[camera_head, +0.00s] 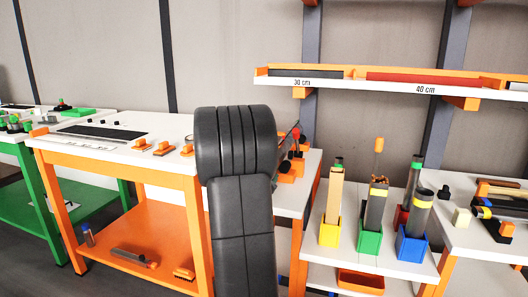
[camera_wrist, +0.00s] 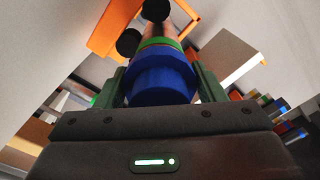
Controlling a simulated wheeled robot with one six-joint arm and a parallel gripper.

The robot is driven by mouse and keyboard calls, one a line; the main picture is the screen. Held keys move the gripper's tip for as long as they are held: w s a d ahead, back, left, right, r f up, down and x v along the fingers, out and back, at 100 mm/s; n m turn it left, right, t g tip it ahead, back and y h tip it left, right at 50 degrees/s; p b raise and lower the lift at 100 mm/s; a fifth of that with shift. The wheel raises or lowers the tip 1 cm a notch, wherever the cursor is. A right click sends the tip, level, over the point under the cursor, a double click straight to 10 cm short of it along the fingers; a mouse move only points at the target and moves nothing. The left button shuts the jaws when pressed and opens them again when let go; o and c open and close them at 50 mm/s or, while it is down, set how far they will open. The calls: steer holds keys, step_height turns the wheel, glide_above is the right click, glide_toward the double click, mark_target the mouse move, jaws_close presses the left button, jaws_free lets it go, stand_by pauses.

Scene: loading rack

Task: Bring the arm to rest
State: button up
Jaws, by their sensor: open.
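My gripper (camera_wrist: 160,88) shows in the wrist view, with its dark body across the bottom and a greenish finger on each side. The jaws are open. A blue round piece with a green band (camera_wrist: 162,75) shows between the fingers, and I cannot tell whether it touches them. In the head view my dark arm stands upright in the middle and hides part of the orange table; my gripper cannot be made out there.
An orange table (camera_head: 120,146) stands left of my arm, a green one (camera_head: 60,205) farther left. On the right, yellow (camera_head: 329,232), green (camera_head: 369,241) and blue (camera_head: 411,246) holders carry upright pieces. A shelf (camera_head: 400,89) hangs above them.

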steer(key=n+p, duration=0.3)
steer(key=n, duration=0.1)
steer(key=shift+r, duration=0.2)
steer(key=n+p, duration=0.4)
steer(key=shift+a, duration=0.1)
steer(key=shift+s+f+n, duration=0.1)
steer(key=shift+f+n, duration=0.05)
steer(key=shift+n, duration=0.25)
steer(key=shift+v, duration=1.15)
